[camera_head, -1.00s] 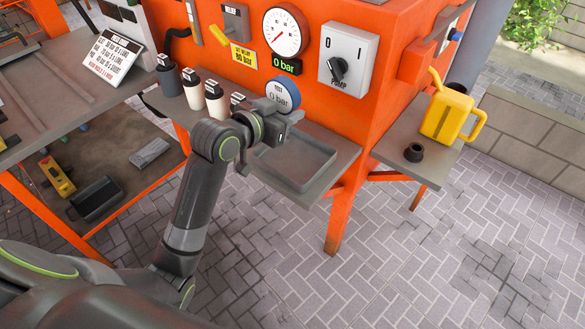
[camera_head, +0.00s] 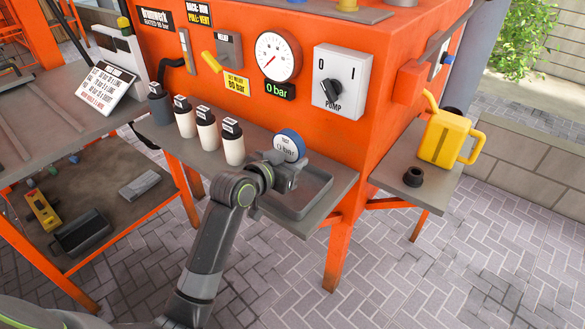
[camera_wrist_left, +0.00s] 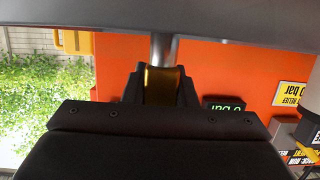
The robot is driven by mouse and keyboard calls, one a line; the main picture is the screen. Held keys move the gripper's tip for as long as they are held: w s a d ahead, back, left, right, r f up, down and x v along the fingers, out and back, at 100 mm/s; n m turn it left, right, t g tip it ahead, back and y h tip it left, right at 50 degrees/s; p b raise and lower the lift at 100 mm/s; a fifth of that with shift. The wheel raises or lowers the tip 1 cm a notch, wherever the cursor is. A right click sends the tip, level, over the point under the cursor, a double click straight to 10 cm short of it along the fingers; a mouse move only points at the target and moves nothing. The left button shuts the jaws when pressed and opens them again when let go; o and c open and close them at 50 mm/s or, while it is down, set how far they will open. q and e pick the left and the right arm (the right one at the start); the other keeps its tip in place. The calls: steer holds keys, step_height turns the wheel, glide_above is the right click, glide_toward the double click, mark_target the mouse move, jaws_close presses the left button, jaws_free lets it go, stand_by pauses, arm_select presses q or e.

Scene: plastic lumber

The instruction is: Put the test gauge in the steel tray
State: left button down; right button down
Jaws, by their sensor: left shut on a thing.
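The test gauge (camera_head: 289,146) is a round blue-rimmed dial with a white face reading 0 bar. My left gripper (camera_head: 284,163) is shut on it and holds it up, with the face turned toward the head camera. In the left wrist view, the brass-coloured stem of the gauge (camera_wrist_left: 162,84) sits between the jaws (camera_wrist_left: 160,90). The steel tray (camera_head: 318,205) is a shallow grey tray on the shelf before the orange machine. The gauge appears above the tray's back left part; the wrist and gripper hide the tray's left side. My right gripper is not in view.
Several capped bottles (camera_head: 206,133) stand left of the tray, close to my arm. The orange machine (camera_head: 330,130) with its pump switch (camera_head: 335,85) rises behind. A yellow can (camera_head: 446,137) and a black ring (camera_head: 413,176) are on the right shelf.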

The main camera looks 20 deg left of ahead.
arm_select(q)
steer(key=shift+f, duration=0.9)
steer(key=shift+f, duration=0.1)
steer(key=c, duration=1.2)
jaws_free()
steer(key=shift+o, duration=0.2)
steer(key=shift+s, duration=0.1)
steer(key=v, duration=1.2)
steer(key=shift+p, duration=0.35)
